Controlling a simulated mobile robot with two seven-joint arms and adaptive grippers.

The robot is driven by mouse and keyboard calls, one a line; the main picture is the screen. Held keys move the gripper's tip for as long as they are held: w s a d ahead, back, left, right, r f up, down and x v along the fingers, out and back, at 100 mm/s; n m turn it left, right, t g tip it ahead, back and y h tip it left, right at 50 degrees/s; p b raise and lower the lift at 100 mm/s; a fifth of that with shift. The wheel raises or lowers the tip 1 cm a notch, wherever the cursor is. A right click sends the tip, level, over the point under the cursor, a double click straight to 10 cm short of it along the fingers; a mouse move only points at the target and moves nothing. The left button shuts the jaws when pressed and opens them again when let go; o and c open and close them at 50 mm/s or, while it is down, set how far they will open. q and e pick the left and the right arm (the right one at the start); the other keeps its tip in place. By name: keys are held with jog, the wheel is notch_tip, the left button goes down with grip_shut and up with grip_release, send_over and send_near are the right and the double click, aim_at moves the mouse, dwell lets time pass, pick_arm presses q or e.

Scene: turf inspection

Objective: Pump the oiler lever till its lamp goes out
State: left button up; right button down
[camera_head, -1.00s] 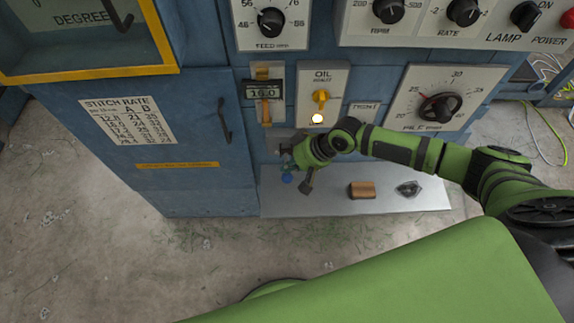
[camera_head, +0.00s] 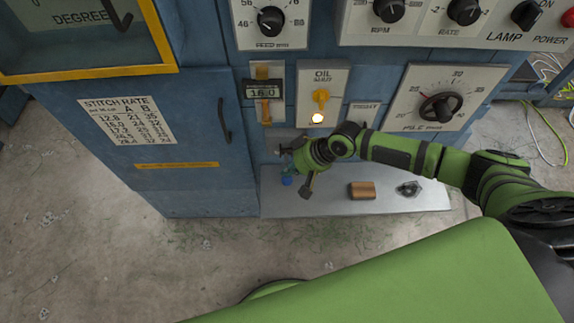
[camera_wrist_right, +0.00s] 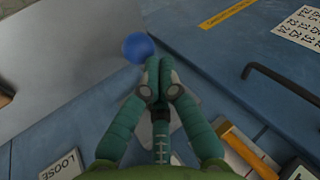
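The oil panel (camera_head: 323,78) has a yellow fitting with a round lamp (camera_head: 317,118) below it, glowing pale yellow-white. The oiler lever's blue ball knob (camera_head: 287,181) shows low on the machine front, below the oil panel. The ball also shows in the wrist view (camera_wrist_right: 138,47), just past my right fingertips. My right gripper (camera_wrist_right: 156,68) has its fingers together; whether they touch the ball or the lever is unclear. In the head view my right wrist hides most of the lever's rod. My left gripper is not in view.
A metal shelf (camera_head: 330,204) below carries a brown block (camera_head: 362,190) and a small dark part (camera_head: 409,188). A cabinet door handle (camera_head: 224,120) protrudes at left.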

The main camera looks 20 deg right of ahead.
jog(key=shift+s+a+f+b, duration=0.1)
jog(key=shift+s+f+b, duration=0.2)
jog(key=shift+f, duration=0.35)
jog(key=shift+s+a+f+b, duration=0.1)
jog(key=shift+s+f, duration=0.3)
jog(key=shift+f, duration=0.25)
dwell(1.1)
dwell(0.5)
jog(key=shift+w+d+r+p, duration=0.15)
jog(key=shift+w+r+p, duration=0.5)
jog(key=shift+r, duration=0.5)
jog(key=shift+w+d+r+p, duration=0.1)
jog(key=shift+w+r+p, duration=0.35)
jog(key=shift+r+p, duration=0.55)
jog(key=shift+w+d+r+p, duration=0.15)
jog(key=shift+w+r+p, duration=0.4)
jog(key=shift+r, duration=0.75)
jog(key=r+p, duration=0.1)
jog(key=w+r, duration=0.1)
jog(key=r, duration=0.1)
jog(key=w+r+p, duration=0.1)
jog(key=shift+d+r+p, duration=0.25)
jog(key=shift+d+p, duration=0.1)
